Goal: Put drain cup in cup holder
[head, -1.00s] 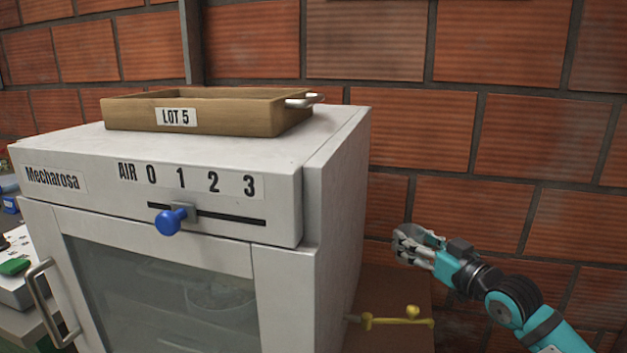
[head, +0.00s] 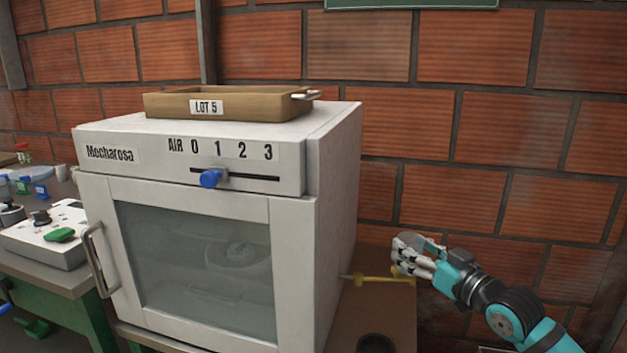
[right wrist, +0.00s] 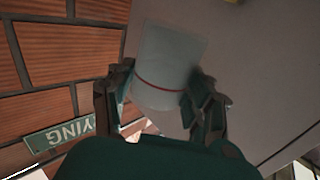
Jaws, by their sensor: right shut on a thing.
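My right gripper (head: 403,256) is shut on a clear cup with a red line, the drain cup (right wrist: 168,68), which shows between its fingers in the right wrist view. In the head view the fingers mostly hide the cup. The gripper is right of the white cabinet, close to the outer end of a yellow tap (head: 376,281). A dark round opening (head: 378,344), which looks like the cup holder, is in the brown shelf below the tap, cut by the picture's bottom edge. My left gripper is not in view.
The white cabinet (head: 335,200) stands left of the shelf, with a blue slider knob (head: 210,178) and a glass door. A wooden LOT 5 tray (head: 165,104) is on top. A brick wall (head: 450,130) is behind. A bench with a control box (head: 45,240) is at left.

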